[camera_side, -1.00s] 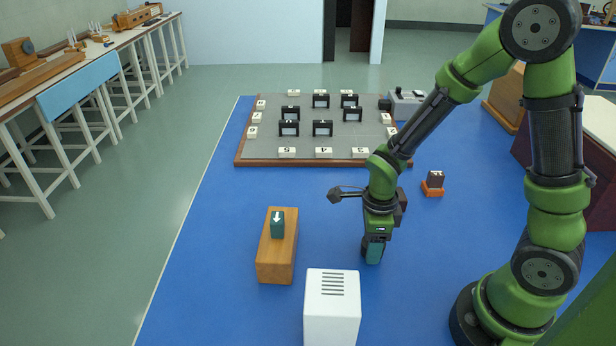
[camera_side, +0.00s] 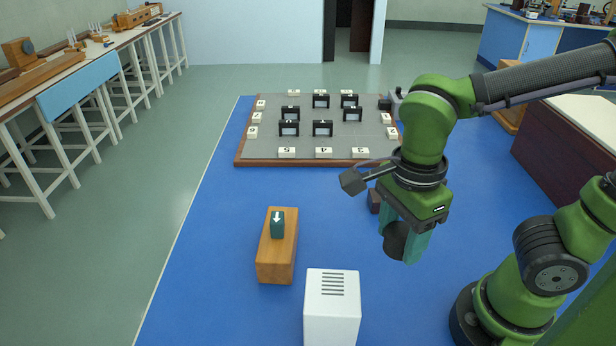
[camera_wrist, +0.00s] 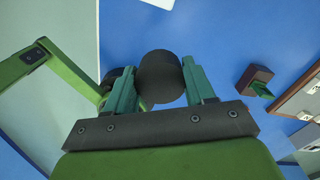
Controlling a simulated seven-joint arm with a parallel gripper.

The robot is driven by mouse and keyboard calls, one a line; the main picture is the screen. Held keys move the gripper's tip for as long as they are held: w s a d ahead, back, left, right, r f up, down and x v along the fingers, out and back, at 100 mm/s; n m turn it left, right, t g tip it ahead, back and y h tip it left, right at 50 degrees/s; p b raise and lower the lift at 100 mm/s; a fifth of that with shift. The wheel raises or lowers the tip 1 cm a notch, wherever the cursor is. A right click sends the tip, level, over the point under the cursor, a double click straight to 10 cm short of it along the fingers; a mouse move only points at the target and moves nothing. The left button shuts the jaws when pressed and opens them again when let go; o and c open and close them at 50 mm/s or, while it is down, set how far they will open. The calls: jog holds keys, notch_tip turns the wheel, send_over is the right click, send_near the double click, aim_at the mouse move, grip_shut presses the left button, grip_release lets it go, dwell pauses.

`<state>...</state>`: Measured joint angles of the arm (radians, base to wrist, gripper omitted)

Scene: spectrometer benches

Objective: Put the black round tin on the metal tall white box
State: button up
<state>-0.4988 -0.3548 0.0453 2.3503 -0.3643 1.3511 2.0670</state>
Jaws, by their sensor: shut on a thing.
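The black round tin (camera_side: 395,241) is held between the teal fingers of my gripper (camera_side: 405,244), up off the blue table. In the wrist view the tin (camera_wrist: 160,77) sits between both fingers (camera_wrist: 160,88), which touch its sides. The tall white box (camera_side: 332,308) stands at the front centre of the side view, with slots on its top and nothing on it. The held tin is above and to the right of the box in that view, apart from it. The lower part of the box is cut off by the picture edge.
A wooden block (camera_side: 276,260) carrying a small teal piece with a white arrow (camera_side: 277,224) stands left of the box. A dark brown block (camera_side: 374,201) is partly hidden behind my gripper. A grey board (camera_side: 260,145) with black and white pieces lies at the back.

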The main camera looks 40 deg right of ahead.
jog(key=s+n, duration=0.2)
jog(key=s, duration=0.5)
send_over(331, 292)
jog(key=shift+s+d+f, duration=0.2)
jog(key=shift+s+f, duration=0.05)
jog(key=shift+f, duration=0.35)
jog(key=shift+w+a+f, duration=0.1)
jog(key=shift+f, duration=0.8)
jog(key=shift+w+a+f, duration=0.1)
jog(key=shift+f, duration=0.8)
jog(key=shift+f, duration=0.1)
jog(key=o, duration=1)
jog(key=shift+o, duration=0.2)
